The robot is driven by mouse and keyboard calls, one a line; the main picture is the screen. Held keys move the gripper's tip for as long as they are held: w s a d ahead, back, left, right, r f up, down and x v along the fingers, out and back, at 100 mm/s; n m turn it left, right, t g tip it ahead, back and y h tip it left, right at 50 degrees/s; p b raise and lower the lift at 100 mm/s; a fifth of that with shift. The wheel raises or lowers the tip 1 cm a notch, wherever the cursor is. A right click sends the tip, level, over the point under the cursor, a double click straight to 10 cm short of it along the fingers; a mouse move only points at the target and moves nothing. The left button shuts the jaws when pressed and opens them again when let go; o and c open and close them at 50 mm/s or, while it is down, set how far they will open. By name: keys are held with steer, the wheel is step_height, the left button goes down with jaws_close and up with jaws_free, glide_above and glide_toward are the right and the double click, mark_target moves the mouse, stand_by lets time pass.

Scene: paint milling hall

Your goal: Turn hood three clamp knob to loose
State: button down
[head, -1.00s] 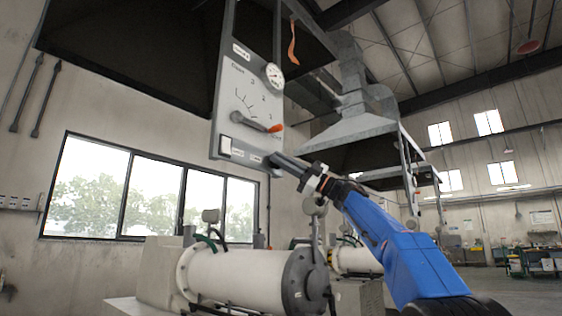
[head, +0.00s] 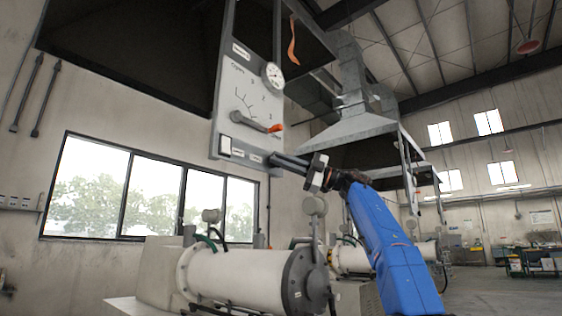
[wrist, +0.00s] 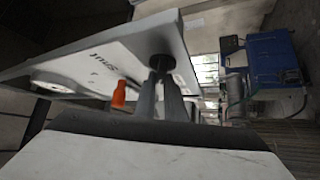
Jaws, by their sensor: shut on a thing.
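The hood control panel (head: 228,105) is a pale plate hanging at the upper left of the head view. My gripper (head: 274,159) reaches its lower right corner from the right, with its fingers nearly level. In the wrist view a dark round knob (wrist: 162,61) is on the panel face, and my fingers (wrist: 161,80) are closed on it. The knob is mostly hidden by the fingers in the head view. I cannot make out its pointer or its setting.
Above the knob, a damper lever with an orange tip (head: 276,128) sticks out close to my fingers; the orange tip also shows in the wrist view (wrist: 119,95). A round gauge (head: 273,75) is higher up. A white mill drum (head: 245,274) lies below.

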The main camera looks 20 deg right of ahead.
stand_by(0.4)
steer(key=c, duration=1.8)
jaws_free()
steer(key=v, duration=1.7)
steer(key=shift+d, duration=0.2)
steer(key=shift+o, duration=0.2)
